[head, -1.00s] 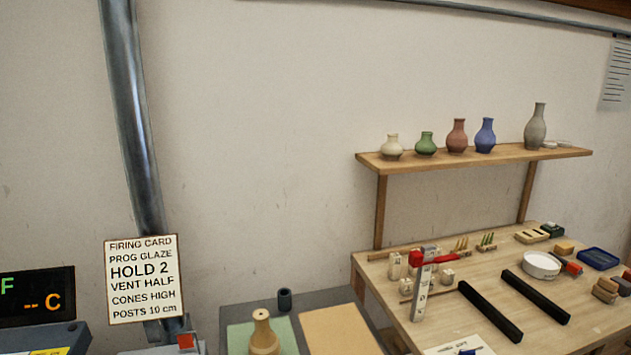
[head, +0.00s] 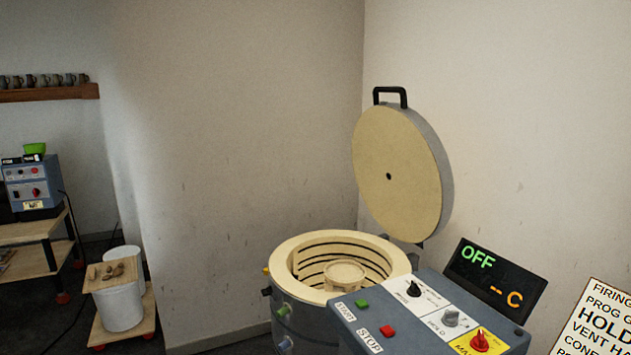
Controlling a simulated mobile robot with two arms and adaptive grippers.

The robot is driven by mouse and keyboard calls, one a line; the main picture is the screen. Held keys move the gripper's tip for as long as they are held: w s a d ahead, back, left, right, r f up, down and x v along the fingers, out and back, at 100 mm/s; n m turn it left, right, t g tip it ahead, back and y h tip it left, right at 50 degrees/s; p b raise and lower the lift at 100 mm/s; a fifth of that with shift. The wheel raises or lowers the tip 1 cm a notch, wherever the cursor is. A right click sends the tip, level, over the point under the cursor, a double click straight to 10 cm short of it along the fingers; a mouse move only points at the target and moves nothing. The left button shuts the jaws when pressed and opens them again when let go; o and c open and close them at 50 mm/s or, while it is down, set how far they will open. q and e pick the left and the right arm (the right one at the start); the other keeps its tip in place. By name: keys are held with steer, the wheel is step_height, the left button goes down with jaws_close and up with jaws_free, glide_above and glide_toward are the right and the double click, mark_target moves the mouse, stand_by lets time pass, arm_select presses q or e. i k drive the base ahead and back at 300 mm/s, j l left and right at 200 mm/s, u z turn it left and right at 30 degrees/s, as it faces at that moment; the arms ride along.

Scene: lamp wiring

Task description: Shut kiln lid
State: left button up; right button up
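The kiln (head: 297,317) stands in the lower middle of the head view, a round grey body with a cream rim. Its lid (head: 402,170) is open, tilted up at the back right, with its cream underside facing me. A black handle (head: 391,92) sits at the lid's top edge. Inside the kiln is a round cream piece (head: 345,272), and dark grooves line the wall. Neither of my grippers is in view.
A control box (head: 425,318) with knobs and buttons stands right of the kiln, its display (head: 490,278) reading OFF. A firing card (head: 602,325) is at the right edge. A white bucket (head: 120,300) and shelf cart (head: 35,235) stand at left.

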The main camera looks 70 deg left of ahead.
mark_target(404, 172)
steer(key=u, duration=1.85)
steer(key=i+j+z, duration=0.1)
steer(key=i+j, duration=0.15)
steer(key=i+j+z, duration=0.1)
steer(key=i+j, duration=0.15)
steer(key=j, duration=0.15)
steer(key=i+j+z, duration=0.1)
steer(key=i+j, duration=0.35)
steer(key=j, duration=0.3)
steer(key=i+j+z, duration=0.15)
steer(key=j, duration=0.2)
steer(key=i+j+z, duration=0.1)
steer(key=i+j, duration=0.15)
steer(key=j, duration=0.15)
